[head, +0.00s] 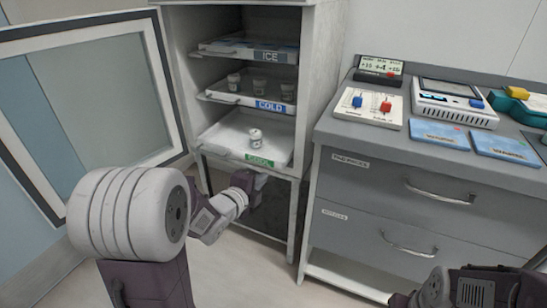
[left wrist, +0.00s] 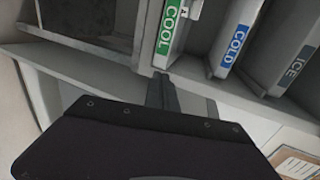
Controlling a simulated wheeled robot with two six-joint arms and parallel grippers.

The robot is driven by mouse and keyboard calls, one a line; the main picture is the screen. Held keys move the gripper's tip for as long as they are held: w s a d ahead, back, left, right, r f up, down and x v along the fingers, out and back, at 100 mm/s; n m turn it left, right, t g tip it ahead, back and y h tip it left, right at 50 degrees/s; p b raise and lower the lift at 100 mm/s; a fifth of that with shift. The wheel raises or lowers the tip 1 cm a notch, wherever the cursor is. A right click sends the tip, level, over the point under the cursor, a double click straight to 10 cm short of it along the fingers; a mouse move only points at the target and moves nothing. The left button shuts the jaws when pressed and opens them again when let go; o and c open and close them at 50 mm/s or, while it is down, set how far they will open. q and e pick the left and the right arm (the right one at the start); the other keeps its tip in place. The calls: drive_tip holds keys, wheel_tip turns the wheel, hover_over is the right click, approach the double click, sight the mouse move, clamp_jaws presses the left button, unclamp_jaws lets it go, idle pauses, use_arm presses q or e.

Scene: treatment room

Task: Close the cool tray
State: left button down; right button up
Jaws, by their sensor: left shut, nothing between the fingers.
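The cool tray (head: 226,136) is the lowest of three trays in the white cabinet and sticks out at the front. Its green COOL label (head: 259,160) also shows in the left wrist view (left wrist: 172,30). One small lidded cup (head: 255,136) stands on the tray. My left gripper (head: 260,181) is below the tray's front edge in the head view. In the left wrist view its fingers (left wrist: 162,92) are shut and empty, close to the label; I cannot tell whether they touch the tray. Only part of my right gripper (head: 399,299) shows at the bottom edge.
The cold tray (head: 224,98) with several cups and the ice tray (head: 222,47) are above. The cabinet's glass door (head: 160,62) stands open at left. A grey drawer counter (head: 345,190) with devices and blue packets stands close at right.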

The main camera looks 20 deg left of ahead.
sight(278, 163)
use_arm(q)
drive_tip(key=b+x, duration=0.3)
drive_tip(key=x, duration=0.5)
drive_tip(key=shift+r, duration=0.15)
drive_tip(key=shift+w+r, duration=0.1)
drive_tip(key=shift+w, duration=0.6)
use_arm(e)
drive_tip(key=shift+f, duration=0.95)
